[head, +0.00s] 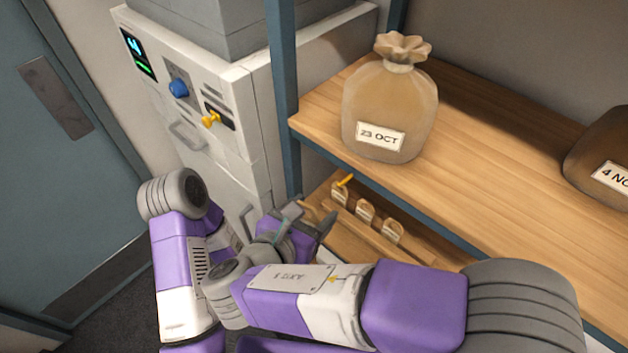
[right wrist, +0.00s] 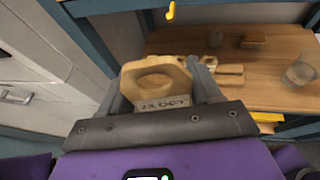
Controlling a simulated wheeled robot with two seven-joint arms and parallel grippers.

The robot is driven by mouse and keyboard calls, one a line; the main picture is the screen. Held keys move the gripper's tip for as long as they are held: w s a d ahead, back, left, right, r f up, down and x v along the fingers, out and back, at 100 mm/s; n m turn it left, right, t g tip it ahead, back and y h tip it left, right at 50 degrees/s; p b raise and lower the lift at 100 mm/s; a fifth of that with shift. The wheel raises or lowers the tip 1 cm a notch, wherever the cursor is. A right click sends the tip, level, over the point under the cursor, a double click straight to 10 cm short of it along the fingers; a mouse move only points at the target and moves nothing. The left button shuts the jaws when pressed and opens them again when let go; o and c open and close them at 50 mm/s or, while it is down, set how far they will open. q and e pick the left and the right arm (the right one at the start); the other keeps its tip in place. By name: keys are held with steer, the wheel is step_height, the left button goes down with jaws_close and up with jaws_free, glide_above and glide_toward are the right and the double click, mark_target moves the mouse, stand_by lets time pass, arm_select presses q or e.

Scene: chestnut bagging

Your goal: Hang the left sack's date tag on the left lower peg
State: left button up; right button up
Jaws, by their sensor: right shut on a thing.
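My right gripper (head: 313,216) is in front of the shelf unit's left post, low in the head view. In the right wrist view it (right wrist: 158,92) is shut on a wooden date tag (right wrist: 157,68) with a large hole and a pale label, partly legible as a date. The left sack (head: 391,105), labelled 23 OCT, stands on the upper shelf. A yellow lower peg (head: 345,181) sticks out below that shelf. A yellow peg (right wrist: 171,11) also shows above the tag in the right wrist view, apart from it. My left gripper is not in view.
Several wooden tags (head: 365,210) stand in a rack below the upper shelf (head: 470,135). A darker sack (head: 603,150) is at the right. A white machine (head: 235,125) with a yellow knob stands left of the post.

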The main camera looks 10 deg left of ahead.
steer(key=shift+w+d+f+b, duration=0.15)
steer(key=shift+w+d+b, duration=0.15)
steer(key=shift+w+d, duration=0.25)
steer(key=shift+w+d+f+b, duration=0.1)
steer(key=shift+w+d+b, duration=0.1)
steer(key=shift+w+d, duration=0.45)
steer(key=shift+w+d+b, duration=0.25)
steer(key=shift+w+d, duration=0.2)
steer(key=shift+w, duration=0.45)
steer(key=shift+w+d+f+b, duration=0.1)
steer(key=shift+w+d+b, duration=0.1)
steer(key=shift+w+d, duration=0.45)
steer(key=shift+w+a, duration=0.1)
steer(key=shift+w, duration=0.05)
